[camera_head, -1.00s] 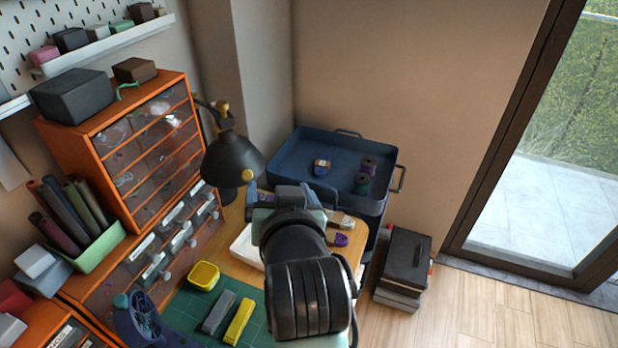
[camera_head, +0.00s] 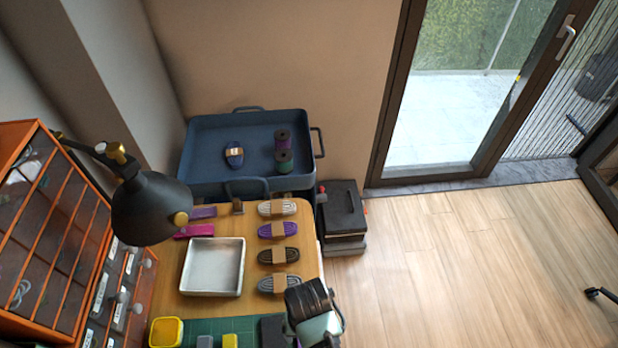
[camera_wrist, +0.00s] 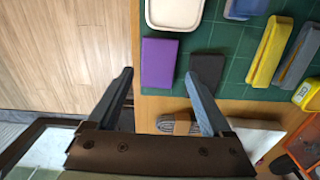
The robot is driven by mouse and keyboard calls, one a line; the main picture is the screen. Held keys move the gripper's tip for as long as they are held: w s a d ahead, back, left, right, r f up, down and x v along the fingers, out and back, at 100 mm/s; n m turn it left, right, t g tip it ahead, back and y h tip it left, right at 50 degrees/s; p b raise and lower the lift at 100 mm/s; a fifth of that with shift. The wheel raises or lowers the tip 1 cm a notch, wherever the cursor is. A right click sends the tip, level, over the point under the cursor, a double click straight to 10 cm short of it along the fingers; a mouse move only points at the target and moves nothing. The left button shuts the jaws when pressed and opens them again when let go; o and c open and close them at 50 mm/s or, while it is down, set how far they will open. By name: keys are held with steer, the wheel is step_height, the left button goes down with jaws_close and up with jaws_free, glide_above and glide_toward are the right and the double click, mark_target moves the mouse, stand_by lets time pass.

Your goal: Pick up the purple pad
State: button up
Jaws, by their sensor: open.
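The purple pad (camera_wrist: 159,63) is a flat rectangle in the wrist view. It lies near the table's edge, beside a dark pad (camera_wrist: 207,70) and below a cream-coloured tray. My gripper (camera_wrist: 160,75) is open and empty, and in the picture the pad shows between and beyond its fingertips. I cannot tell the height of the fingers above the table. The dark pad shows partly beside my wrist (camera_head: 272,330).
Several banded cord bundles, one purple (camera_head: 279,230), lie beside a white tray (camera_head: 212,267). A black lamp (camera_head: 150,207) overhangs the left side. Yellow and grey blocks (camera_wrist: 270,50) lie on the green mat.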

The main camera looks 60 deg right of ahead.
steer(key=shift+d+f, duration=0.1)
steer(key=shift+f, duration=2.55)
steer(key=shift+r, duration=0.1)
steer(key=c, duration=1.2)
